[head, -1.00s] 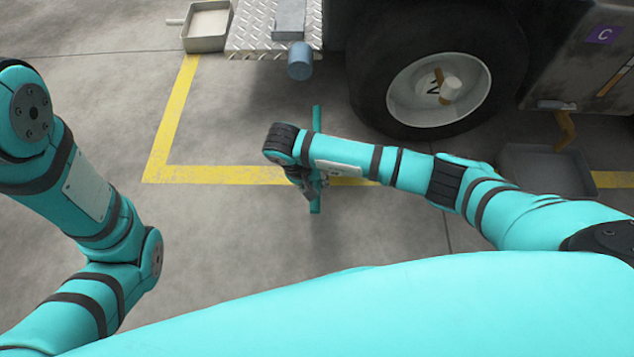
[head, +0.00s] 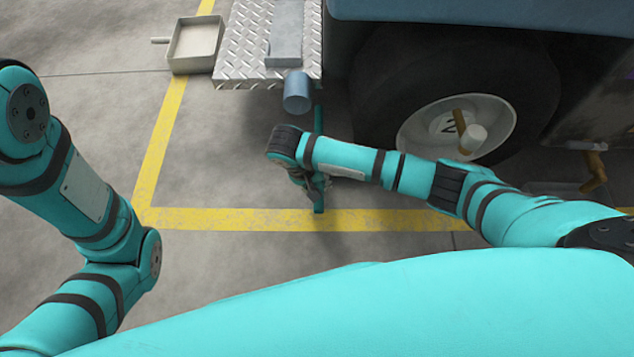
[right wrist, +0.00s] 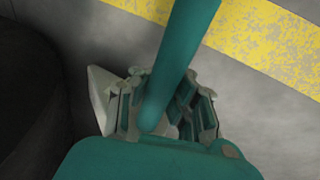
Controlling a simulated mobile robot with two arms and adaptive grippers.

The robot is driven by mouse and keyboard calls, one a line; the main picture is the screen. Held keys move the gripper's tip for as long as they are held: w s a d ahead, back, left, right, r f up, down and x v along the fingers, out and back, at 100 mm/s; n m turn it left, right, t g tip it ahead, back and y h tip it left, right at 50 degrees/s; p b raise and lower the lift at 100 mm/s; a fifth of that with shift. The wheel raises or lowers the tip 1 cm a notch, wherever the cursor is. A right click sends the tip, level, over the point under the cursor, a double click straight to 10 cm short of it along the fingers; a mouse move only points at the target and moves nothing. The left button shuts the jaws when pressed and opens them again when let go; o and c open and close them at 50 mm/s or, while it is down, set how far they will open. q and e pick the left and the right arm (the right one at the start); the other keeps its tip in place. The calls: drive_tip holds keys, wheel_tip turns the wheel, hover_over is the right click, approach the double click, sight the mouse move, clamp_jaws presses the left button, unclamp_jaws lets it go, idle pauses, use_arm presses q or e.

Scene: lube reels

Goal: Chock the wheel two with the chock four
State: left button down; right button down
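My right gripper (head: 316,184) is left of the wheel and is closed around a long teal bar (head: 319,120). In the right wrist view the bar (right wrist: 182,50) runs between the fingers (right wrist: 165,108). A pale grey wedge (right wrist: 101,92), apparently the chock on this bar, shows partly behind the fingers; no number on it is visible. The dark tyre (right wrist: 28,95) is at left there, apart from the wedge. My left arm is at the left; its gripper is out of view.
A metal tread-plate step (head: 243,45) and a blue-grey cylinder (head: 297,92) overhang the floor above my right gripper. A shallow tray (head: 194,46) lies at upper left. A yellow line (head: 240,219) crosses the floor. Open concrete lies left of the arm.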

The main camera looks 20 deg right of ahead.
drive_tip(key=shift+b+x, duration=0.65)
drive_tip(key=shift+x, duration=0.5)
drive_tip(key=shift+s+d+r+p, duration=0.15)
drive_tip(key=shift+d+r+p, duration=0.15)
drive_tip(key=shift+d+p, duration=0.15)
drive_tip(key=shift+s+d+p, duration=0.15)
drive_tip(key=shift+d+p, duration=0.15)
drive_tip(key=shift+d, duration=0.35)
drive_tip(key=shift+s+d+f+p, duration=0.1)
drive_tip(key=shift+s+d+p, duration=0.2)
drive_tip(key=shift+d, duration=0.5)
drive_tip(key=shift+s+d+f+p, duration=0.1)
drive_tip(key=shift+s+d+p, duration=0.15)
drive_tip(key=shift+d, duration=0.5)
drive_tip(key=shift+s+d+p, duration=0.2)
drive_tip(key=shift+d+p, duration=0.15)
drive_tip(key=shift+d, duration=0.45)
drive_tip(key=c, duration=2)
unclamp_jaws()
drive_tip(key=o, duration=0.6)
drive_tip(key=shift+o, duration=0.2)
